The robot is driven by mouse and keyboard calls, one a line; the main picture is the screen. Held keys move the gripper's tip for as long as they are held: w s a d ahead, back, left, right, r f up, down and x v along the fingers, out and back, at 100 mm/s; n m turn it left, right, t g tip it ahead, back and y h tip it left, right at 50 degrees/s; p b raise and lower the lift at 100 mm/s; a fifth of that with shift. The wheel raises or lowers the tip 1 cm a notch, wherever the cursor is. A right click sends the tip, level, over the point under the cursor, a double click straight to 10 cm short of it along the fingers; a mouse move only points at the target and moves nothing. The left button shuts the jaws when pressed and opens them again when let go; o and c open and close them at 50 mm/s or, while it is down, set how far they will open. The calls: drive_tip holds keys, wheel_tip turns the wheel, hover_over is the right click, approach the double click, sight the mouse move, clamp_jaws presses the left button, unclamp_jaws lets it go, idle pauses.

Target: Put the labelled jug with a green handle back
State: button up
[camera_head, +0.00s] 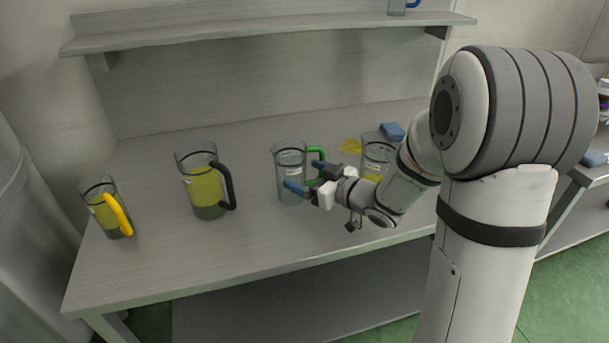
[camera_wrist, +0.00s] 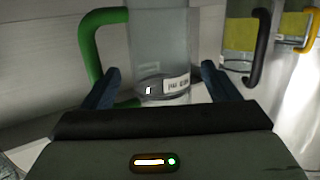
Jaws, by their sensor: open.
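The jug with a green handle (camera_head: 290,163) stands upright on the grey table, clear and seemingly empty. In the wrist view the jug (camera_wrist: 158,50) shows a white label low on its side, and its green handle (camera_wrist: 86,45) is on the left. My gripper (camera_head: 306,178) is open at the jug, with blue fingertips to either side of its lower part. In the wrist view the open fingers of my gripper (camera_wrist: 160,88) flank the jug. I cannot tell whether they touch it.
A jug with a black handle (camera_head: 205,190) and one with a yellow handle (camera_head: 106,212) hold yellow liquid, to the left. Another jug (camera_head: 376,155) stands behind my wrist, near a yellow patch (camera_head: 350,146) and a blue cloth or sponge (camera_head: 392,131).

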drive_tip(key=v, duration=1.1)
drive_tip(key=shift+s+d+p, duration=0.2)
drive_tip(key=shift+d+p, duration=0.05)
drive_tip(key=shift+p, duration=0.2)
